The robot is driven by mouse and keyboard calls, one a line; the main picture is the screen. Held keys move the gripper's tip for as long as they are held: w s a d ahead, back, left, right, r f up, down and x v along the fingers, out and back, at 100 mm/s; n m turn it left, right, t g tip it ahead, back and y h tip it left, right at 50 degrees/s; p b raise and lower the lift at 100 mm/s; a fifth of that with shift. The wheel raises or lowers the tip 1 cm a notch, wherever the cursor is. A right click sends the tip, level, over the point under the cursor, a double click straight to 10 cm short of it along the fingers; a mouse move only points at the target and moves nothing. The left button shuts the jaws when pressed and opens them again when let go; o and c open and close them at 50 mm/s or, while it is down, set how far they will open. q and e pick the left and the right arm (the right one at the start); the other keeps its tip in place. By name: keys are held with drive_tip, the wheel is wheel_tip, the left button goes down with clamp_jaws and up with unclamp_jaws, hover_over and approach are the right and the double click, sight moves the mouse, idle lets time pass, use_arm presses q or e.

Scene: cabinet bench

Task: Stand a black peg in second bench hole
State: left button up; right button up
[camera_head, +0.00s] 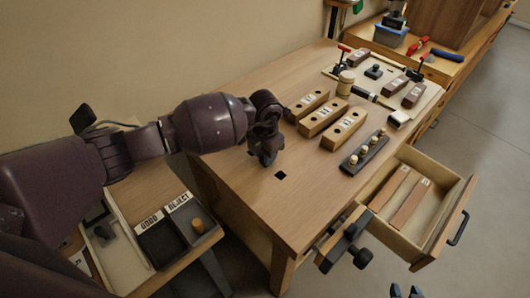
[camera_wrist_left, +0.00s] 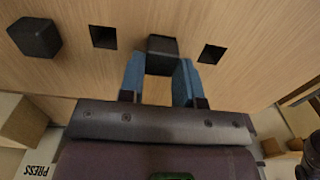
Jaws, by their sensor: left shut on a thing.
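My left gripper (camera_head: 266,157) points down at the wooden bench top (camera_head: 240,190) near its left edge. In the left wrist view its blue fingers (camera_wrist_left: 161,78) are shut on a black peg (camera_wrist_left: 162,47). The held peg is between two square holes, one hole (camera_wrist_left: 103,37) to its left and another hole (camera_wrist_left: 211,54) to its right. I cannot tell whether its lower end is in a hole. A second black peg (camera_wrist_left: 36,37) stands at the far left of the row. One hole (camera_head: 280,175) shows in the head view. My right gripper (camera_head: 406,291) is open and empty at the bottom edge.
Wooden blocks with holes (camera_head: 323,117) and a dark rack with pegs (camera_head: 364,153) stand right of my left gripper. An open drawer (camera_head: 456,211) and a vise (camera_head: 343,243) stick out in front. Marked trays (camera_head: 163,245) sit at lower left.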

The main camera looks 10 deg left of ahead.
drive_tip(key=shift+w+r, duration=0.2)
drive_tip(key=shift+w, duration=0.2)
use_arm(q)
drive_tip(key=shift+f, duration=0.25)
use_arm(e)
drive_tip(key=shift+f, duration=0.1)
drive_tip(key=shift+s, duration=0.15)
use_arm(q)
drive_tip(key=o, duration=1.2)
use_arm(e)
drive_tip(key=shift+s+f, duration=0.15)
